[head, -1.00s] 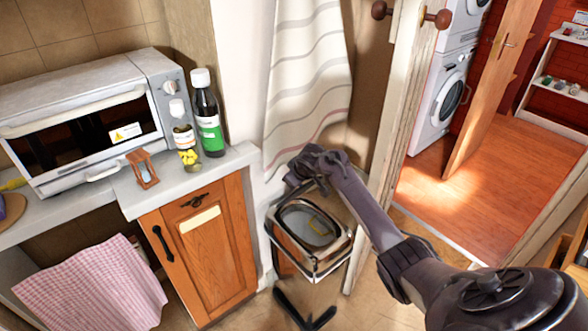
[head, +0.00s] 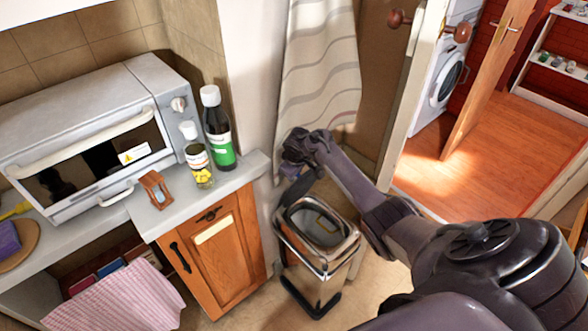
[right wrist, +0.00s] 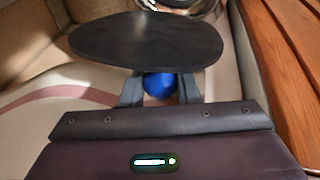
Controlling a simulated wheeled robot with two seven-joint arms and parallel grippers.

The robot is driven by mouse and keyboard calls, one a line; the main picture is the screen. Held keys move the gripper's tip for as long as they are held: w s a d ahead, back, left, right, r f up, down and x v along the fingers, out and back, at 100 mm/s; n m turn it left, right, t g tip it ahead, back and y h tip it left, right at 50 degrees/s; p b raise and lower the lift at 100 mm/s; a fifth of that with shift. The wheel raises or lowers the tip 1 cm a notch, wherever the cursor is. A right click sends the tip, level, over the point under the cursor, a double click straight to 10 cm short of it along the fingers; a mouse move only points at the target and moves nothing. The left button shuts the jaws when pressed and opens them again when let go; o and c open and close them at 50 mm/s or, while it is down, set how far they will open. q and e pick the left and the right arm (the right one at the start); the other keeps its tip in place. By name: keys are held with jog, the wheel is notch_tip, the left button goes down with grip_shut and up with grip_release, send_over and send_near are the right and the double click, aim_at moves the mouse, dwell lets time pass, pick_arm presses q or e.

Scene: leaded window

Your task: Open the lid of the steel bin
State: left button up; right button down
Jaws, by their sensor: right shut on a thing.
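The steel bin (head: 340,258) stands on the floor beside the wooden cabinet in the head view. Its top opening shows, with a grey inside and a small yellowish mark. My right gripper (head: 295,160) is above the bin's back left edge. In the right wrist view, its two fingers are shut on a blue ball-shaped knob (right wrist: 159,86). A dark oval plate, seemingly the lid (right wrist: 145,40), is right by the knob. Part of this dark plate (head: 297,188) shows below the gripper in the head view, tilted and apart from the opening. My left gripper is not in view.
The cabinet (head: 218,255) and counter (head: 235,182) stand close on the bin's left, with bottles and a toaster oven (head: 90,125). A striped curtain (head: 318,70) hangs behind the gripper. A door frame (head: 405,110) is to the right.

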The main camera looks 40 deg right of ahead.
jog(key=shift+s+f, duration=0.1)
jog(key=c, duration=1.1)
grip_release()
jog(key=shift+a+r, duration=0.1)
jog(key=shift+r, duration=0.4)
jog(key=p+v, duration=0.1)
jog(key=v, duration=0.6)
jog(key=shift+s+f, duration=0.1)
jog(key=shift+s, duration=0.05)
